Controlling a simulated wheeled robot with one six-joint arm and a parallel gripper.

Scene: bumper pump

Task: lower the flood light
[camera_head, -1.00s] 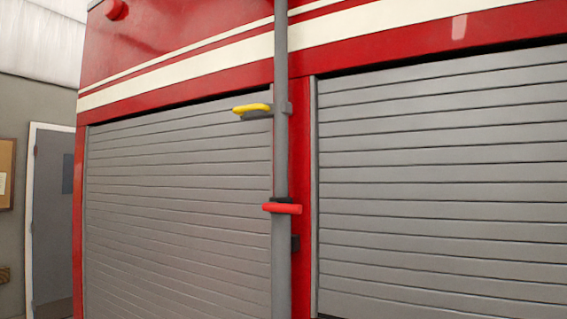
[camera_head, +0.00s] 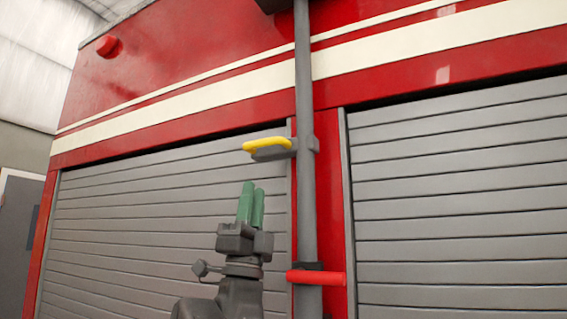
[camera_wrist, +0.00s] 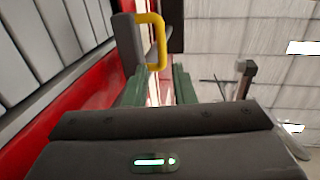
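A grey vertical pole (camera_head: 307,190) stands in front of the red truck. A yellow handle (camera_head: 267,144) sticks out left from a grey bracket on it, and a red handle (camera_head: 315,277) sits lower on the pole. A dark box (camera_head: 272,5), possibly the flood light, is cut off at the top edge. My gripper (camera_head: 251,203) is upright, left of the pole and below the yellow handle, apart from both. In the wrist view its green fingers (camera_wrist: 158,85) are spread with nothing held, and the yellow handle (camera_wrist: 155,40) shows beyond them.
The red truck side (camera_head: 200,65) with grey roller shutters (camera_head: 130,215) stands close behind the pole and my gripper. A round red lamp (camera_head: 108,46) sits high at the left. A grey door (camera_head: 15,240) is at the far left.

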